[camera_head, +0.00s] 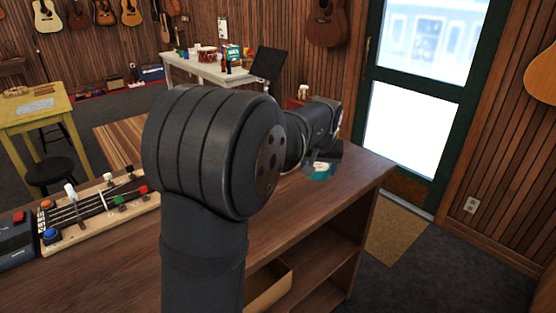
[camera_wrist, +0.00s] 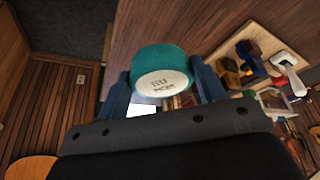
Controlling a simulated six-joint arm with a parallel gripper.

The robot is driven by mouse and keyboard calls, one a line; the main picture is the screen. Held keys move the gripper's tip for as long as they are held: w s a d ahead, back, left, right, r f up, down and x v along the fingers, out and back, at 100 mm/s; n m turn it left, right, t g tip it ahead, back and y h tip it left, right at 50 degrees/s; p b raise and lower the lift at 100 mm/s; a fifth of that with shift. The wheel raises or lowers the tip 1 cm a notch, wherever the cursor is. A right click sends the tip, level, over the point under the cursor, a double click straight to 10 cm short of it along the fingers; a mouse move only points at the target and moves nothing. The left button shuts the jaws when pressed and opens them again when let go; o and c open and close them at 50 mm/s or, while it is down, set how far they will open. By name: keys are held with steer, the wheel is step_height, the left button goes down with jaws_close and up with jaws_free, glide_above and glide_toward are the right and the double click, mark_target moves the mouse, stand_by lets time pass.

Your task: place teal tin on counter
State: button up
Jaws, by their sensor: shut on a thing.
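The teal tin (camera_wrist: 163,62) is held between the two fingers of my gripper (camera_wrist: 163,80) in the wrist view. Its round pale end with dark lettering faces the wrist camera. In the head view only a small part of the teal tin (camera_head: 321,173) shows below my dark gripper (camera_head: 328,157); my arm hides much of the view around it. The brown wooden counter (camera_head: 345,188) lies below, and the tin is near its right end. I cannot tell whether the tin touches the counter top.
A wooden board with strings and colored knobs (camera_head: 97,210) lies on the counter's left part, beside a dark box (camera_head: 17,240). Open shelves (camera_head: 325,265) are under the counter. A glass door (camera_head: 415,90) stands behind. The counter's right part looks largely clear.

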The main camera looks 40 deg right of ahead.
steer(key=s+d, duration=0.1)
steer(key=s, duration=0.2)
glide_above(299, 191)
steer(key=a, duration=0.1)
steer(key=shift+m, duration=0.4)
steer(key=f, duration=0.7)
steer(key=shift+s, duration=0.4)
steer(key=shift+f, duration=2.05)
steer(key=shift+f, duration=0.1)
steer(key=o, duration=1)
steer(key=shift+c, duration=0.2)
